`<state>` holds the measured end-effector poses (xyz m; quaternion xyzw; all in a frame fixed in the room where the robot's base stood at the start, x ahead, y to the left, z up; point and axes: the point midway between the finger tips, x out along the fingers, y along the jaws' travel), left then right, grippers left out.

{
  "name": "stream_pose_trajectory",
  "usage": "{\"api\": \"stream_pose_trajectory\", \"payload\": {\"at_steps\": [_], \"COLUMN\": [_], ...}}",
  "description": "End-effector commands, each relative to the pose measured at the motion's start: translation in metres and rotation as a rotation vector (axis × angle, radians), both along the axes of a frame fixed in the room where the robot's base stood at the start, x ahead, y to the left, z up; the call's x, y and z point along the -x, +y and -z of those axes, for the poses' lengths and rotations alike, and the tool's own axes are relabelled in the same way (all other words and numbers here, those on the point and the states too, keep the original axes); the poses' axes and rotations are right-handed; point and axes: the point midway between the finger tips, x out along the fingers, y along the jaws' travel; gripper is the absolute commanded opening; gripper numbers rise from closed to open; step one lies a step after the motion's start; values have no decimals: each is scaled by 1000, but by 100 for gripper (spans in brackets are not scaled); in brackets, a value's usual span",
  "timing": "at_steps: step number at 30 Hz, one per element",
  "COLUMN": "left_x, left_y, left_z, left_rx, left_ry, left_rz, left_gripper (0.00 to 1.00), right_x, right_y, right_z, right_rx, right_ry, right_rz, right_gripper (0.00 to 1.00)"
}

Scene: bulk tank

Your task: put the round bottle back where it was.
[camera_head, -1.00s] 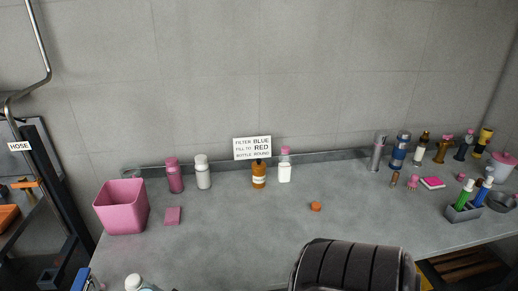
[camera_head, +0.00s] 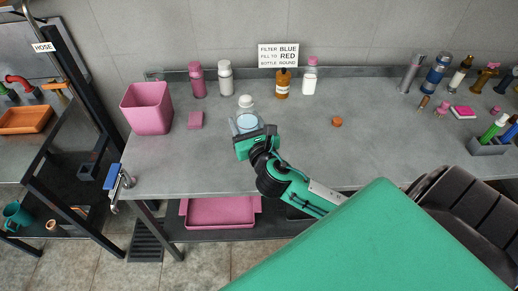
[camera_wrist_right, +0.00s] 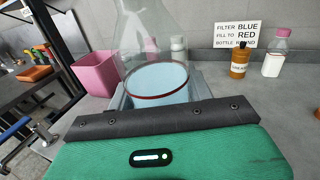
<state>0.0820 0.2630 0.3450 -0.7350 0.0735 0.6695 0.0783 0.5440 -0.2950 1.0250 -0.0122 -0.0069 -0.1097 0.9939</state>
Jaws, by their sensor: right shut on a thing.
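The round bottle (camera_head: 246,122) is clear, with a white cap and pale blue liquid. My right gripper (camera_head: 248,130) is shut on it and holds it upright over the front-left part of the bench (camera_head: 290,150). The right wrist view shows the bottle (camera_wrist_right: 155,50) close up, with a red line around it near the liquid's top. Its base is hidden by my gripper, so I cannot tell whether it touches the bench. My left gripper is not in view.
Behind stand a pink bottle (camera_head: 197,80), a white bottle (camera_head: 225,78), a brown bottle (camera_head: 282,84) and a pink-capped bottle (camera_head: 309,78). A pink bin (camera_head: 147,108) and pink block (camera_head: 195,120) are left, an orange piece (camera_head: 337,121) right. Bench between is clear.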

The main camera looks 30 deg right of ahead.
Motion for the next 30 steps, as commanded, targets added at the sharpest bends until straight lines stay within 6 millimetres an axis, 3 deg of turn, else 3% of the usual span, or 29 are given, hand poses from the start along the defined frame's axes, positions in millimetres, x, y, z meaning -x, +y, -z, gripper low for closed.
{"api": "stream_pose_trajectory", "payload": {"at_steps": [1,6,14,20,30], "left_x": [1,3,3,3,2], "left_y": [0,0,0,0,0], "left_z": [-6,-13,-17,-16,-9], "left_rx": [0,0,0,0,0], "left_ry": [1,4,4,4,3], "left_rz": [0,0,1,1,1], "left_gripper": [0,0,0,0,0], "right_x": [-11,-38,-56,-58,-57], "right_y": [-12,-44,-69,-71,-71], "right_z": [-18,-50,-75,-49,30], "right_rx": [1,-10,-26,-29,-27], "right_ry": [-9,-4,6,14,13], "right_rz": [28,109,167,174,174], "right_gripper": [29,29,29,29,29]}}
